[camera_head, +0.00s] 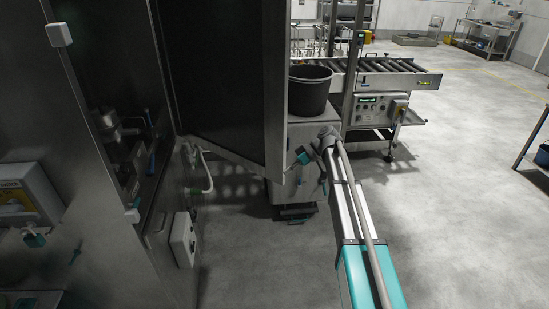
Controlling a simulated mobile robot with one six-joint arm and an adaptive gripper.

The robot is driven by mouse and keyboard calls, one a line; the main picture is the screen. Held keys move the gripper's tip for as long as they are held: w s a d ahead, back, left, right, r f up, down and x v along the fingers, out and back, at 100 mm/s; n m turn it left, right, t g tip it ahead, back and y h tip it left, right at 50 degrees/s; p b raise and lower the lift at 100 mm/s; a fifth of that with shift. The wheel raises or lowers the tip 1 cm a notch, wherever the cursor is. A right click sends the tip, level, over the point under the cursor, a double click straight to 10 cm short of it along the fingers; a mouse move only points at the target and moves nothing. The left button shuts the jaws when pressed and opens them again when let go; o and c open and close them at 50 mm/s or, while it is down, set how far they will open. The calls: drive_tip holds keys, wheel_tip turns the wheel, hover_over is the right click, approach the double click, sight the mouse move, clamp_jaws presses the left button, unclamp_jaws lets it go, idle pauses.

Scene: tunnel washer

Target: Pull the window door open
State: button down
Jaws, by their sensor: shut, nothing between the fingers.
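The window door (225,70) is a tall dark pane in a steel frame at the upper middle. It stands out at an angle from the washer's steel body (95,215) on the left, swung open. Its free edge (275,90) faces right. My gripper (298,160) is small and dark, at the end of my arm, just right of the door's lower free corner. It is shut and empty. I cannot tell whether it touches the door. No door handle is visible.
A black bucket (310,90) stands on a grey cabinet (318,125) behind my gripper. A roller conveyor (390,70) is farther back. A control box (183,239) and hoses (207,172) are below the door. Open floor (465,200) lies right, with a bench (533,150) at the edge.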

drive_tip(key=s+a+f+n+t+h+p, duration=0.2)
drive_tip(key=s+a+n+h+p, duration=0.2)
drive_tip(key=a+h, duration=0.15)
drive_tip(key=s+a+r+n+t+h+p, duration=0.1)
drive_tip(key=a+r+n+t+h+p, duration=0.2)
drive_tip(key=r+n+t+h, duration=0.1)
drive_tip(key=s+a+r+n+t+h+p, duration=0.1)
drive_tip(key=a+r+n+t+h+p, duration=0.2)
drive_tip(key=r, duration=0.5)
drive_tip(key=n+t+h+p, duration=0.1)
drive_tip(key=n+h, duration=0.1)
drive_tip(key=n, duration=0.1)
drive_tip(key=shift+s+n+h, duration=0.2)
drive_tip(key=shift+n+h, duration=0.1)
drive_tip(key=shift+h, duration=0.05)
drive_tip(key=shift+w+d+f, duration=0.1)
drive_tip(key=shift+f, duration=0.05)
drive_tip(key=b, duration=0.7)
approach(278, 161)
drive_tip(key=x, duration=0.5)
drive_tip(key=shift+f, duration=0.65)
drive_tip(key=shift+w+d, duration=0.35)
drive_tip(key=shift+w, duration=0.05)
